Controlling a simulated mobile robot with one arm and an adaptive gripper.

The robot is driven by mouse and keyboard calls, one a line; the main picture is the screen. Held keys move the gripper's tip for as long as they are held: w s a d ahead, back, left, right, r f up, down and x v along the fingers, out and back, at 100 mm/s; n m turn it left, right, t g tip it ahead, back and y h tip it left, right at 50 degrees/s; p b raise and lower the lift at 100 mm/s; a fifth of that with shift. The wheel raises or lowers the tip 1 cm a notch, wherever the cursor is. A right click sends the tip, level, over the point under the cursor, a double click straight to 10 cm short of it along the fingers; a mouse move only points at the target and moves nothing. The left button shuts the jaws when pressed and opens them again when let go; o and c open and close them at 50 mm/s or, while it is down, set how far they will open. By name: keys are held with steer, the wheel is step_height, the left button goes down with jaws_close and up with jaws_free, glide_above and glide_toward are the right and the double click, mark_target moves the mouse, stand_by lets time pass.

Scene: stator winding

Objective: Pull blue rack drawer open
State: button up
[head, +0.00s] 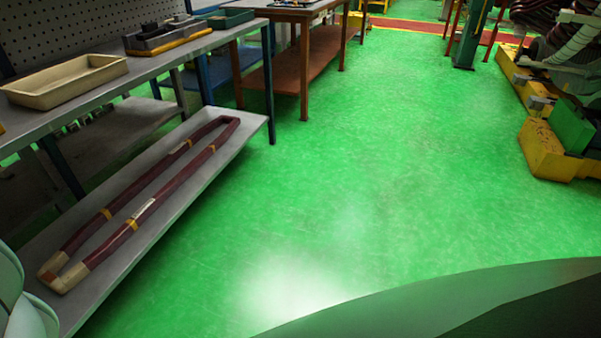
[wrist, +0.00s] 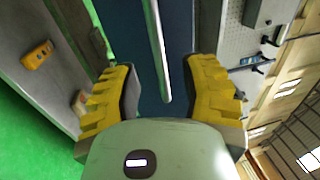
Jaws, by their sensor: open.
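In the wrist view, a dark blue panel (wrist: 180,55), which looks like the front of the blue rack drawer, lies beyond my fingers. A pale, rounded bar handle (wrist: 157,50) runs along it from the top edge of the picture to between the fingers. My gripper (wrist: 163,88) is open, with one yellow finger on either side of the handle's end. I see gaps between the handle and both fingers; I cannot tell how deep the handle sits between them. How far the drawer is out is not clear. The head view does not show my gripper or this drawer front.
In the wrist view, a yellow device (wrist: 37,55) lies on a grey surface, left. Yellow machinery (head: 545,150) stands right. Green floor between is clear.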

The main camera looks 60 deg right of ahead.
steer(key=x, duration=0.5)
steer(key=shift+d, duration=0.1)
jaws_close()
stand_by(0.3)
